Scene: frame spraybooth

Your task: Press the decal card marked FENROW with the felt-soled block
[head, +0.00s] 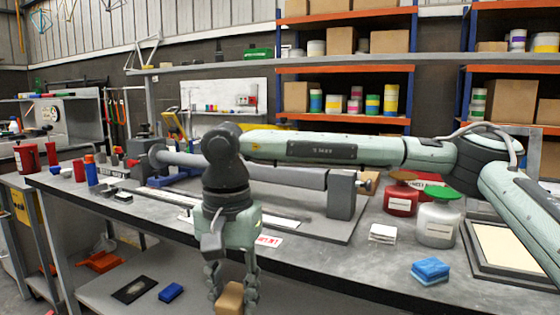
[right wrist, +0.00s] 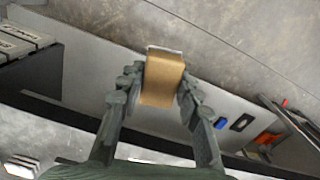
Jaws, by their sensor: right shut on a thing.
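My right gripper (head: 232,290) is shut on a tan block (head: 229,299) at the bottom of the head view, by the bench's front edge. In the right wrist view the block (right wrist: 163,82) sits between both fingers of the gripper (right wrist: 160,92), with a thin pale layer along its far end. A white card with red lettering (head: 269,241) lies on the bench just behind and right of the gripper. Its lettering is too small to read, so I cannot tell whether it says FENROW. My left gripper is not in view.
A long grey roller (head: 285,176) stands across the bench (head: 335,262). To the right are a red-labelled jar (head: 400,200), a green-lidded jar (head: 438,220), a white stack (head: 383,233), a blue sponge (head: 430,270) and a framed tray (head: 480,262). A lower shelf holds a blue block (head: 171,292).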

